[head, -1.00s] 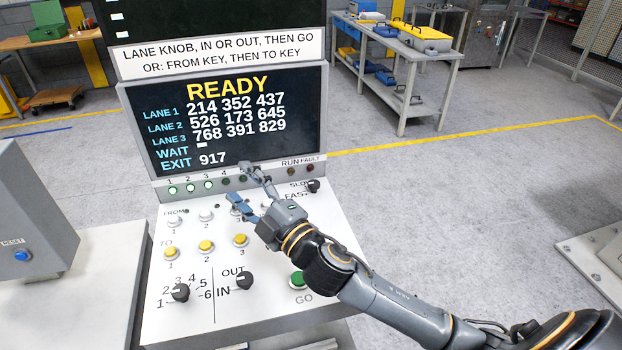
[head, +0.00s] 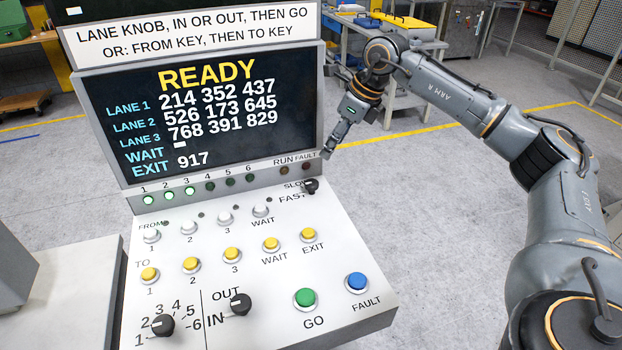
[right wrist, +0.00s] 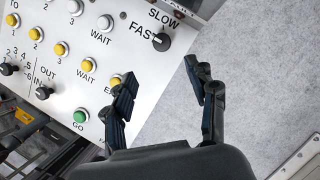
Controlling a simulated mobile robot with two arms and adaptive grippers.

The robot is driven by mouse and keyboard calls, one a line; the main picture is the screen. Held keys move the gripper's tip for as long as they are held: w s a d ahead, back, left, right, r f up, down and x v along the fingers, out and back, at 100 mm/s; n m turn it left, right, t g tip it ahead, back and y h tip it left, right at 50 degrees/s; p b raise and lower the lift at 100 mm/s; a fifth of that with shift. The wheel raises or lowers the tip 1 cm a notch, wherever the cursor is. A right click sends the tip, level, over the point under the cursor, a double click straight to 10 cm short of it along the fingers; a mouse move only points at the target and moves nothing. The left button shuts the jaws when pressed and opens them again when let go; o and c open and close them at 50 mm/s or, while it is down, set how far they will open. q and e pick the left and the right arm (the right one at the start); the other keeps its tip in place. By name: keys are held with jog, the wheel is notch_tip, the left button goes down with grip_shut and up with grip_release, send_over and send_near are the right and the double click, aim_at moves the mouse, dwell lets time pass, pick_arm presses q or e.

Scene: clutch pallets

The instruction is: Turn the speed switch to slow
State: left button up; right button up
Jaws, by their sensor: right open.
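The speed switch (head: 311,186) is a small black knob with a white mark, at the right edge of the sloped white panel, beside the SLOW and FAST labels. It also shows in the right wrist view (right wrist: 162,42), just beyond the fingertips. I cannot tell for sure which label its mark points at. My right gripper (head: 328,150) is above and slightly right of the switch in the head view, pointing down. In the right wrist view its two fingers (right wrist: 160,70) are spread apart with nothing between them. My left gripper is not in view.
The panel also carries white and yellow buttons, a green GO button (head: 305,298), a blue FAULT button (head: 356,282), a lane knob (head: 162,325) and an IN/OUT knob (head: 239,304). The screen (head: 200,125) reads READY. Open floor lies right of the panel.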

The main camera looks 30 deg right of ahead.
jog(key=p, duration=0.4)
send_near(312, 183)
jog(key=x, duration=0.7)
jog(key=shift+w+a+f, duration=0.1)
jog(key=shift+w+f, duration=0.2)
jog(key=shift+f, duration=0.4)
jog(key=shift+c, duration=0.4)
jog(key=c, duration=1)
